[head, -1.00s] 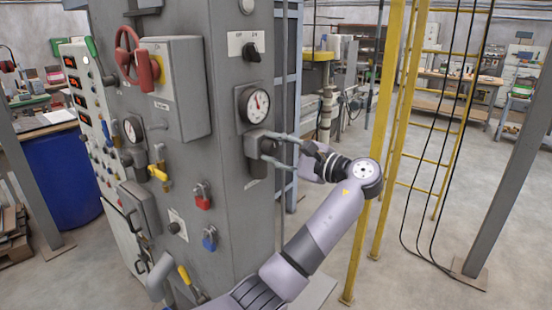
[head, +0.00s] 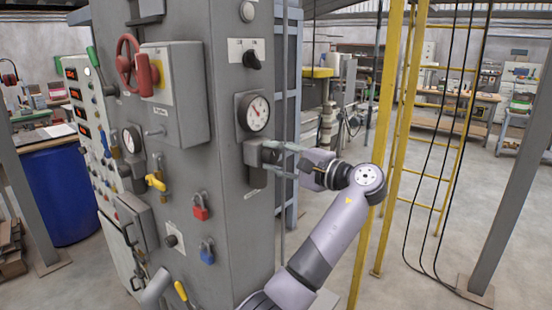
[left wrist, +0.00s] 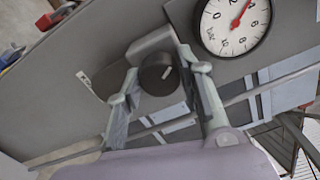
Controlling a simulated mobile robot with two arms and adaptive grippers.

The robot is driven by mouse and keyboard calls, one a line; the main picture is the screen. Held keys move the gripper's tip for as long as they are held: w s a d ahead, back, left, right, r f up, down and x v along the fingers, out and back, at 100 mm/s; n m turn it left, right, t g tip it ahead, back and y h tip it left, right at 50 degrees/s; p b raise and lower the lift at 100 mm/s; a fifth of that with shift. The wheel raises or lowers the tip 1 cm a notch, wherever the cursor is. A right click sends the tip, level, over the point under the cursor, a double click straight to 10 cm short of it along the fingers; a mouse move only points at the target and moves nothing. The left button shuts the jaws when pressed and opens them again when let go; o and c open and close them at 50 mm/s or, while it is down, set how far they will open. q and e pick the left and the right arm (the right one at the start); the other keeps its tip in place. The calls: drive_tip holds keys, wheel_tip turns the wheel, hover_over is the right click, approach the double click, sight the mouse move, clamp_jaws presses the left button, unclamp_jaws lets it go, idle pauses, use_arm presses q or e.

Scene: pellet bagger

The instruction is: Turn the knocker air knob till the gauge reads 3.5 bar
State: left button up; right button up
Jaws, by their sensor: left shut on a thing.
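The knocker air knob is a dark round knob (left wrist: 158,74) on a grey block on the machine's front face. In the head view it is largely hidden by the fingers of my left gripper (head: 272,156). In the left wrist view the two fingers of my left gripper (left wrist: 158,62) lie on either side of the knob, shut on it. The round white gauge (head: 256,113) is just above the knob. In the left wrist view the gauge (left wrist: 232,20) is tilted and cut by the top edge; its red needle points up and right. I cannot read its value exactly. My right gripper is out of view.
A black selector switch (head: 251,58) sits above the gauge. A red padlock (head: 200,207) and a blue one (head: 207,252) hang left of the arm. A yellow post (head: 379,150) stands close behind my left wrist. The floor farther right is mostly clear.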

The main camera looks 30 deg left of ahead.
use_arm(q)
drive_tip(key=o, duration=1.2)
drive_tip(key=shift+c, duration=0.2)
drive_tip(key=s+d, duration=0.1)
drive_tip(key=d, duration=1.1)
